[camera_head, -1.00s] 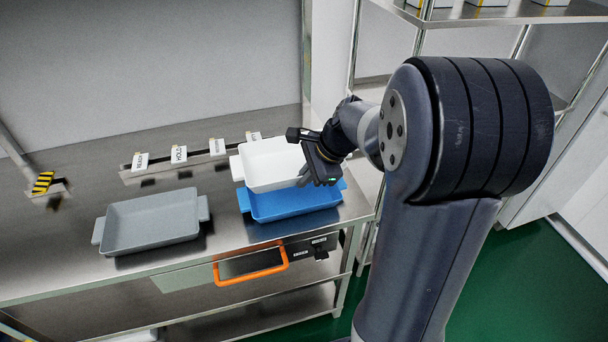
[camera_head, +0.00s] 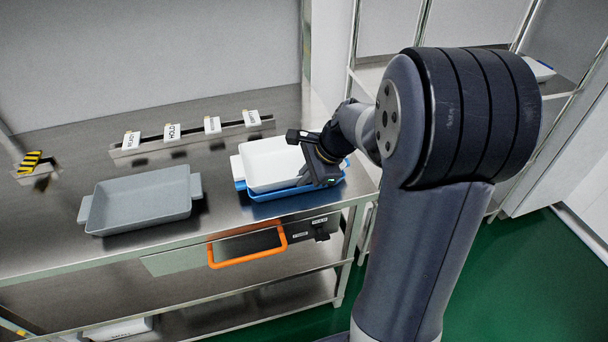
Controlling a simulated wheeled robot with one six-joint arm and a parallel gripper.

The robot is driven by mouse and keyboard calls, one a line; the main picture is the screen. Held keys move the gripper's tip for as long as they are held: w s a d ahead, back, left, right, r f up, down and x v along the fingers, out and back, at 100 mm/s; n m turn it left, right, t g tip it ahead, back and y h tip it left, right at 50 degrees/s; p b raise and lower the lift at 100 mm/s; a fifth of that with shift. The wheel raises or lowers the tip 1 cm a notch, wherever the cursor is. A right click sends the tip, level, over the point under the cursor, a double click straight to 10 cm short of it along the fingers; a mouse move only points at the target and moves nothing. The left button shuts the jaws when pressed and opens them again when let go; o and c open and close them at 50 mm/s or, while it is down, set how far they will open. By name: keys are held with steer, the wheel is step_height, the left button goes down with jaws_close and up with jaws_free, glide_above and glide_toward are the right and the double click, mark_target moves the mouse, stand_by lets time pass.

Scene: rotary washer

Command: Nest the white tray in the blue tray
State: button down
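The white tray (camera_head: 270,165) sits low over the blue tray (camera_head: 281,194) at the right end of the steel table. Only a thin blue rim and the blue tray's front edge show below and around it. Whether the white tray rests fully on the bottom of the blue one I cannot tell. My gripper (camera_head: 318,160) is at the white tray's right end, over its handle. The fingertips are hidden behind the gripper body and tray edge, so their grip does not show clearly.
A grey tray (camera_head: 142,200) stands on the table to the left. A rail with several label cards (camera_head: 192,137) runs behind the trays. A black-and-yellow striped block (camera_head: 32,163) is at the far left.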

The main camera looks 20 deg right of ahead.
steer(key=shift+s+f, duration=0.1)
steer(key=shift+f, duration=0.25)
steer(key=c, duration=2.1)
jaws_free()
steer(key=o, duration=0.5)
steer(key=shift+s+f, duration=0.1)
steer(key=v, duration=1.1)
steer(key=shift+w+r+p, duration=0.25)
steer(key=shift+r+p, duration=0.05)
steer(key=shift+p, duration=0.05)
